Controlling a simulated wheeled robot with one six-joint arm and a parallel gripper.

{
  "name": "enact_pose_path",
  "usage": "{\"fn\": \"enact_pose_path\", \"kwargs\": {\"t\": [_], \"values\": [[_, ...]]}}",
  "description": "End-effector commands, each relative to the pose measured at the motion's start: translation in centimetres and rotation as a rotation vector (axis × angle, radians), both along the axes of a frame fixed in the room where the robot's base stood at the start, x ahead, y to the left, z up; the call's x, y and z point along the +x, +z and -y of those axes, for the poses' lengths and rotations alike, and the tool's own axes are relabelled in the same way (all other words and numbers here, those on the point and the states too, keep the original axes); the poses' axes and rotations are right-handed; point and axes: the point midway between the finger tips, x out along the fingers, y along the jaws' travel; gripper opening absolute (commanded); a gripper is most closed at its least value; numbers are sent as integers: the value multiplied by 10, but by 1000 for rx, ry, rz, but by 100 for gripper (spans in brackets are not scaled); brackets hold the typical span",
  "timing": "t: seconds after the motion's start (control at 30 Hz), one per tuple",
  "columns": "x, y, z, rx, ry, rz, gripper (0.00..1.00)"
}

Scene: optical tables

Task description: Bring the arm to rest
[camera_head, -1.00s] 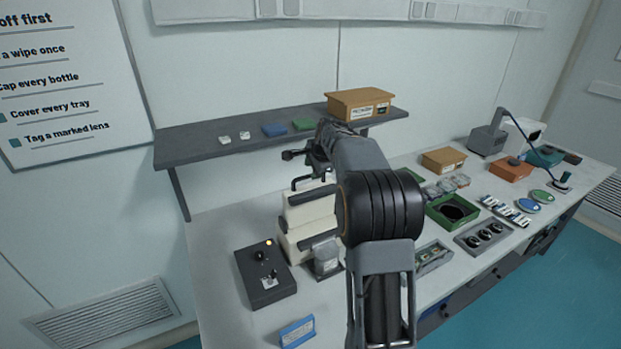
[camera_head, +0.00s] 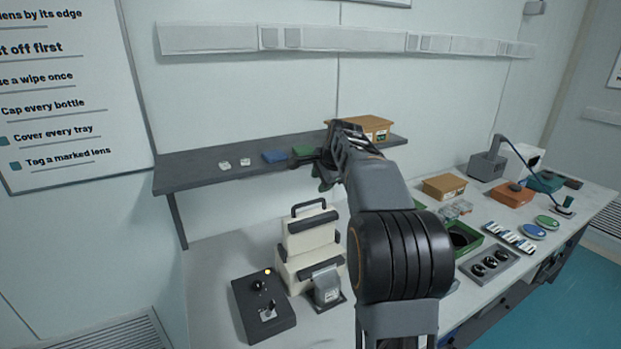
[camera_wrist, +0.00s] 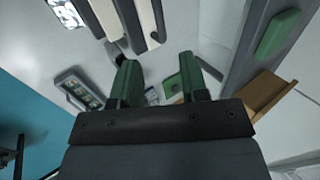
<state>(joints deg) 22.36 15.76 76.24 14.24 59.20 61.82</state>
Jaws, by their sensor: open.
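My gripper (camera_head: 326,172) is raised in front of the wall shelf (camera_head: 205,172), close to the shelf's green block (camera_head: 303,151); I cannot tell whether they touch. In the wrist view my gripper (camera_wrist: 158,82) shows two green-padded fingers spread apart, with nothing between them. My arm reaches up from the bottom of the head view and hides part of the bench (camera_head: 215,262).
The shelf also holds two small white pieces, a blue block (camera_head: 275,156) and a cardboard box (camera_head: 376,128). Below stand cream cases (camera_head: 312,235) and a dark control box (camera_head: 262,305). Trays and instruments fill the bench's right side.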

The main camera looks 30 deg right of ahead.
Motion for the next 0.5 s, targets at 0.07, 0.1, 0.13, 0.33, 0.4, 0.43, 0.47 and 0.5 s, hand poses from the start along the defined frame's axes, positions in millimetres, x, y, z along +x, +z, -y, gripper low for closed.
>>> {"fn": "enact_pose_path", "kwargs": {"t": [0.07,0.1,0.13,0.33,0.4,0.43,0.47,0.5], "values": [[0,0,0,0,0,0,41],[0,0,0,0,0,0,41],[0,0,0,0,0,0,41],[1,-1,1,-57,82,3,41],[-3,-15,2,-107,165,-25,41],[-7,-28,1,-129,211,-50,41],[-14,-39,1,-157,264,-76,41],[-26,-49,-4,-196,339,-103,41]]}}
